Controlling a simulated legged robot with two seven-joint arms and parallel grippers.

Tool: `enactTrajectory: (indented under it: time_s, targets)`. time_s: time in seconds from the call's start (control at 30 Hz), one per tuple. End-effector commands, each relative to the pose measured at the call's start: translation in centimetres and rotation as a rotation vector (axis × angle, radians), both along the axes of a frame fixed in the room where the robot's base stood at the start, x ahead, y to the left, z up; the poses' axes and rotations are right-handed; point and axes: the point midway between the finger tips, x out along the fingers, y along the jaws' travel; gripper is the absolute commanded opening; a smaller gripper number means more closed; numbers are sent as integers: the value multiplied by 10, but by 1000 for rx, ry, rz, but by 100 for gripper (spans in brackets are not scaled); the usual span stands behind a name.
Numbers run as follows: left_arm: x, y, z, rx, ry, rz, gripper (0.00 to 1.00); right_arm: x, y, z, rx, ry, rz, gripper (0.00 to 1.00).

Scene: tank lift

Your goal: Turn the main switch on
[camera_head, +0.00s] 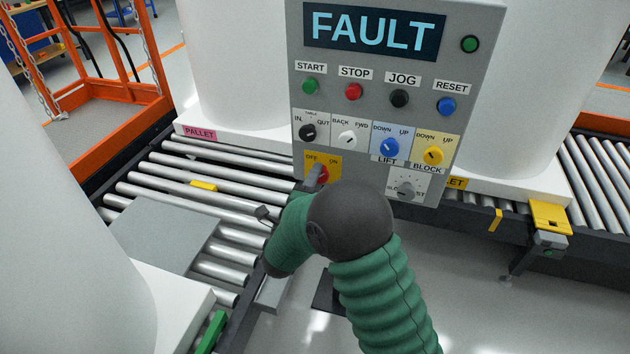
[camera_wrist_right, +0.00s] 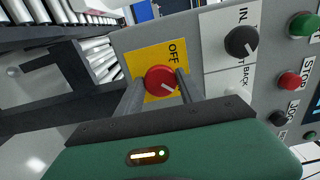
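The main switch is a red knob (camera_wrist_right: 160,80) on a yellow plate (camera_head: 335,164) at the lower left of the grey control panel (camera_head: 472,48). The plate is marked OFF and ON. My right gripper (camera_head: 317,175) is at the switch and partly covers it in the head view. In the right wrist view my right gripper (camera_wrist_right: 162,86) has one finger on each side of the knob, close against it. The knob's white mark points to the lower right there, and ON is hidden. The panel's display (camera_head: 374,32) reads FAULT. My left gripper is not in view.
Push buttons and several other selector knobs (camera_head: 389,147) sit close above and right of the switch. A roller conveyor (camera_head: 150,190) runs at the left, with large white tanks (camera_head: 235,60) around. An orange frame (camera_head: 110,85) stands at the back left.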

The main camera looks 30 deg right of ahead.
Motion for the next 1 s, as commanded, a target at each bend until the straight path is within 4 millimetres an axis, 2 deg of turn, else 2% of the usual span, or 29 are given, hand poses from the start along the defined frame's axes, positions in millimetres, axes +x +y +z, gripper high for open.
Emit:
enactTrajectory:
  time_s: [0.03,0.17,0.47,0.57,0.67,1.0]
  targets:
    - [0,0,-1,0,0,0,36,-2,0,-7,8,14,-2,50]
    - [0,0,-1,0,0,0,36,-2,0,-5,6,10,-2,66]
    - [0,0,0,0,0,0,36,-1,1,-3,3,5,-1,66]
    - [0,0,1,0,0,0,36,-6,8,-2,3,5,1,66]
    - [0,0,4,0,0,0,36,-19,24,-2,2,8,4,66]
    - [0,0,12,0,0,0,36,-83,99,-3,3,9,5,66]
